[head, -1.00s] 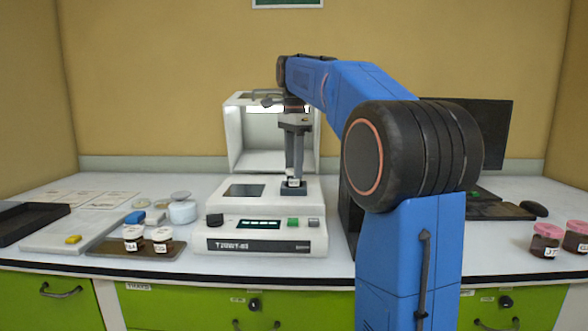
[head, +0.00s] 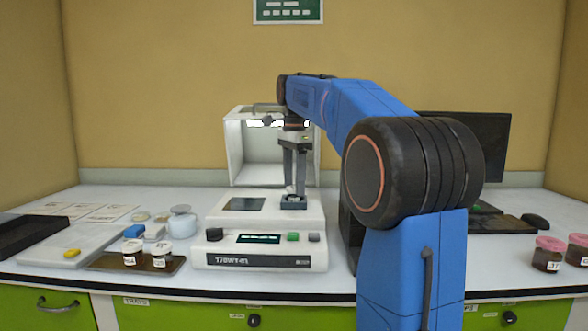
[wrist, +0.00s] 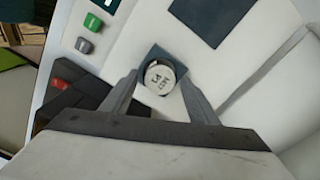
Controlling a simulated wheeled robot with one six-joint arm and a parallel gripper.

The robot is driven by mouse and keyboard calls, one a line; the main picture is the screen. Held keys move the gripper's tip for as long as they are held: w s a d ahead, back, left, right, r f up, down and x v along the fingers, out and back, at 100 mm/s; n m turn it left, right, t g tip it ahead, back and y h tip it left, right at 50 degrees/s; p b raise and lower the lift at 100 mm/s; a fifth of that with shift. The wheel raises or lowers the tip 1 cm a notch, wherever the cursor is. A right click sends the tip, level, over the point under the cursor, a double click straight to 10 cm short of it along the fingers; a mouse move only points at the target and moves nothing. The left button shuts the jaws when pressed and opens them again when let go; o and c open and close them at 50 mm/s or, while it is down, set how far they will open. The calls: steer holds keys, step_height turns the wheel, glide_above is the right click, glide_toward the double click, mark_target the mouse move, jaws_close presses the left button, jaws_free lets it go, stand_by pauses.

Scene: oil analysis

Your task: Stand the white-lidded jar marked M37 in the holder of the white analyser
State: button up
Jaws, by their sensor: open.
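The white analyser (head: 262,232) stands on the bench in the head view, with a dark square holder (head: 293,202) on its top right. A white-lidded jar (wrist: 160,77) is in the holder in the wrist view. Its lid faces the camera and carries small dark writing that I cannot read for certain. My gripper (wrist: 162,80) is over the holder with its fingers spread on both sides of the jar, apart from the lid. In the head view my gripper (head: 295,190) points straight down at the holder and largely hides the jar.
Two white-lidded jars (head: 132,254) (head: 162,255) stand on a brown tray (head: 108,261) at the left. Pink-lidded jars (head: 547,254) stand at the far right. An open white cabinet (head: 233,150) is behind the analyser. A monitor (head: 480,140) is behind my arm.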

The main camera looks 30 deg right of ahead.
mark_target(294, 188)
step_height(294, 188, up, 12)
stand_by(0.5)
steer(key=shift+f, duration=0.1)
stand_by(0.4)
